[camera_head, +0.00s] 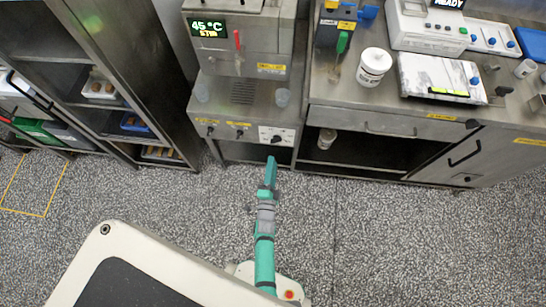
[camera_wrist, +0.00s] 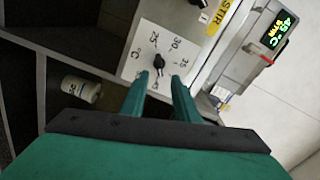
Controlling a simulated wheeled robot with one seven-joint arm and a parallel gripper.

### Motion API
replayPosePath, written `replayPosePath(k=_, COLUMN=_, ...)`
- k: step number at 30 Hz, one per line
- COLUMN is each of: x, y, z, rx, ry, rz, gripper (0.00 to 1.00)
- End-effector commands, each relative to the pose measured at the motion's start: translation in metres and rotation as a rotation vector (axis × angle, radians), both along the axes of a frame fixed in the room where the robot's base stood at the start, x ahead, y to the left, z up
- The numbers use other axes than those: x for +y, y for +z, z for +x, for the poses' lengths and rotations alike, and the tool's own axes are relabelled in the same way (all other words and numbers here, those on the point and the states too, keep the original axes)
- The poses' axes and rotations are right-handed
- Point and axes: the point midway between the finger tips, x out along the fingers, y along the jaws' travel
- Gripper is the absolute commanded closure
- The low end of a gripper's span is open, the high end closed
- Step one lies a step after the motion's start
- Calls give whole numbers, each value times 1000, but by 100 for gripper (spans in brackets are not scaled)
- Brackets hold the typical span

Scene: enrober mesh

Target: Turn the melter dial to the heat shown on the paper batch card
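The melter dial (camera_head: 277,137) is a small dark knob on a white plate, on the front panel of the steel melter (camera_head: 240,60). In the wrist view the black dial knob (camera_wrist: 158,62) sits on a white scale with °C and legible marks 30 and 35; its exact setting is hard to read. My gripper (camera_head: 271,160) is just below the dial in the head view. In the wrist view my gripper (camera_wrist: 160,82) has its two teal fingers apart, with the knob ahead between their tips and a gap showing. I cannot pick out the paper batch card.
The melter's display (camera_head: 209,29) reads 45 °C with STIR below. Other knobs sit left of the dial. A white tub (camera_head: 373,67) stands on the right counter, and a jar (camera_head: 326,139) on the shelf below. A dark rack (camera_head: 100,80) stands left. The speckled floor is open.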

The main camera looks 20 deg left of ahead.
Motion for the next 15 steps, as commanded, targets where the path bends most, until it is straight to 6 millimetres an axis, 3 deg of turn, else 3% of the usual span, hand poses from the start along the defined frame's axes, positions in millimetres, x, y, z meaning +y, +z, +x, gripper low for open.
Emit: replayPosePath(k=15, x=-5, y=1, z=-11, rx=-2, ry=-1, rz=-11, gripper=72)
